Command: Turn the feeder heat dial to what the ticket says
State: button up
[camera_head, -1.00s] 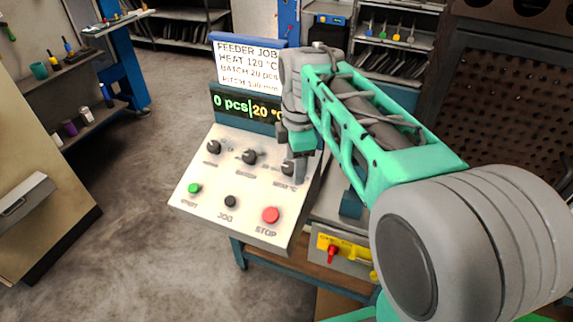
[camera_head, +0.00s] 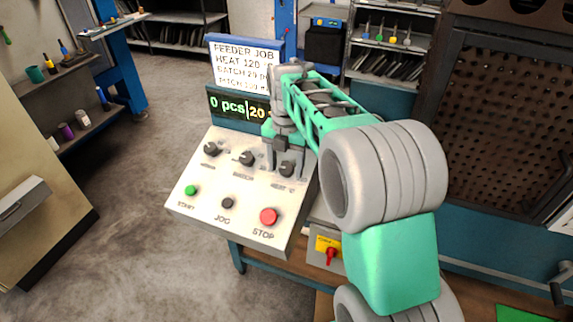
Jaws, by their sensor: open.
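The feeder's sloped panel (camera_head: 200,217) carries three dark dials in its upper row. The heat dial (camera_head: 286,169) is the rightmost, with its label below it; its pointer is too small to read. The middle dial (camera_head: 247,158) is the batch dial. The ticket (camera_head: 245,65) above reads "HEAT 120 °C". The display (camera_head: 238,107) shows "0 pcs" and "20", the rest hidden by my arm. My gripper (camera_head: 279,169) is open and points down at the heat dial, its fingers close to it. I cannot tell whether they touch it.
The left dial (camera_head: 212,149), green start button (camera_head: 190,190), black jog button (camera_head: 227,203) and red stop button (camera_head: 268,216) share the panel. Open floor lies left.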

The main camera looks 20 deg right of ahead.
jog(key=shift+c, duration=0.2)
grip_shut()
dwell(0.4)
